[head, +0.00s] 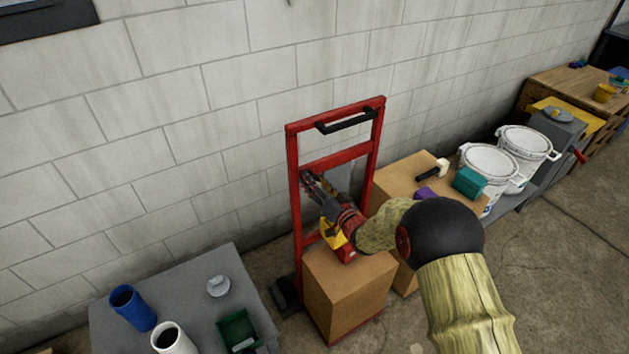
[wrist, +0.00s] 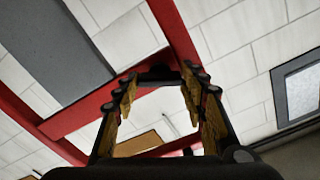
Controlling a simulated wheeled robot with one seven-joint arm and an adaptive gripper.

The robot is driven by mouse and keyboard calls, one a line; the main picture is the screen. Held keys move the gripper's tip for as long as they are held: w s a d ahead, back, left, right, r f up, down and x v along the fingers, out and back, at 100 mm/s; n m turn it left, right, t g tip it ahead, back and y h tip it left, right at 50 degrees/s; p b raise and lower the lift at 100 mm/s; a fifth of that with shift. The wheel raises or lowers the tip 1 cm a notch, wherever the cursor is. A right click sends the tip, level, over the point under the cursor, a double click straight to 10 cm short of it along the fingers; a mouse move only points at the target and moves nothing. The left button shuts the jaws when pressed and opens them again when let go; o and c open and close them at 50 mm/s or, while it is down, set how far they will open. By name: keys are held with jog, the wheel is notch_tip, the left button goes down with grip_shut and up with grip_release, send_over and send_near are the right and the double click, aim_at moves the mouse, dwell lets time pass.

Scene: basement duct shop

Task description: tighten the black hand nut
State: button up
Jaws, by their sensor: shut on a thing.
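The black hand nut (wrist: 158,75) shows in the wrist view as a small dark shape between my fingertips, beside a red bar of the hand truck. Its outline is hard to make out. My gripper (wrist: 160,80) is shut on it, with the yellow-padded fingers on either side and a gap between them nearer the palm. In the head view my gripper (head: 306,177) reaches to the left upright of the red hand truck (head: 338,158). The nut cannot be made out there behind the fingers.
A cardboard box (head: 347,295) stands at the truck's foot, below my gripper. A grey table (head: 190,285) at the left front holds a blue cup, a white cup and a green bin. White buckets (head: 488,160) stand at the right. A block wall (head: 200,120) is close behind.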

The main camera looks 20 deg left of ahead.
jog(key=m+p, duration=0.3)
jog(key=m, duration=0.9)
jog(key=shift+f, duration=0.1)
jog(key=shift+m, duration=0.4)
jog(key=o, duration=1.2)
jog(key=shift+d, duration=0.1)
jog(key=v, duration=1.2)
